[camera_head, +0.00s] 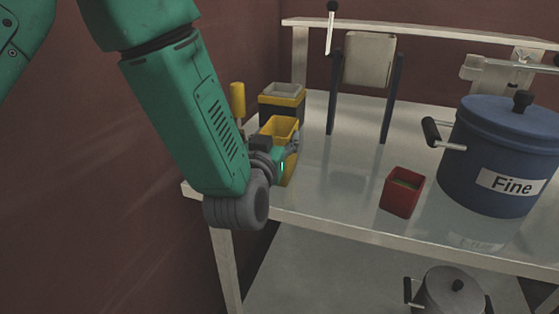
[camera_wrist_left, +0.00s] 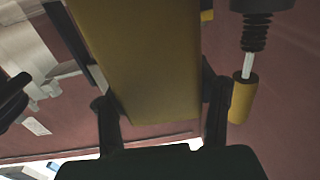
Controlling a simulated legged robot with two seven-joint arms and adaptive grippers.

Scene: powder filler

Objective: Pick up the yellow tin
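The yellow tin (camera_head: 279,128) is an open-topped, tapered box near the left front corner of the tabletop in the head view. My left gripper (camera_head: 282,160) is low at its near side, with the arm coming down from the upper left. In the left wrist view the yellow tin (camera_wrist_left: 150,65) fills the middle, with one dark finger along each side of the left gripper (camera_wrist_left: 160,100). The fingers lie very close to the tin's sides; whether they press on it is unclear. The tin's underside contact is hidden. My right gripper is not in view.
A black-and-yellow box (camera_head: 282,103) stands just behind the tin, beside a yellow handle (camera_head: 237,100). A red tin (camera_head: 402,192) and a blue pot labelled Fine (camera_head: 500,150) stand to the right. A metal pot (camera_head: 455,292) is on the lower shelf. The tabletop (camera_head: 340,185) between tins is clear.

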